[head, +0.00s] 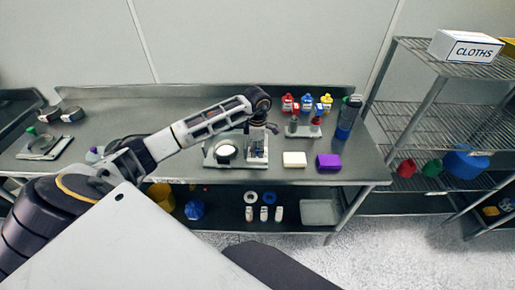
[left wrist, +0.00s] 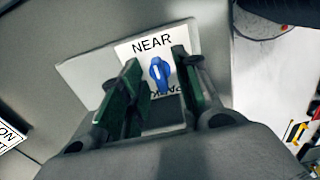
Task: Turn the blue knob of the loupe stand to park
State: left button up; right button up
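The blue knob (left wrist: 159,73) shows in the left wrist view on a white label plate (left wrist: 140,49). The word NEAR is printed above it, and a second word below is partly hidden by the right finger. The knob's pale pointer mark lies nearly upright, towards NEAR. My left gripper (left wrist: 156,57) is open, with one green finger on each side of the knob and gaps between. How high the fingertips are above the plate is hard to tell. In the head view my left gripper (head: 262,124) hangs over a small device on the bench, and the knob is hidden. My right gripper is not in view.
Red, blue and yellow bottles (head: 307,101) stand behind right.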

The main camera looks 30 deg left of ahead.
pick_arm(q)
jog(key=shift+c, duration=0.2)
grip_shut()
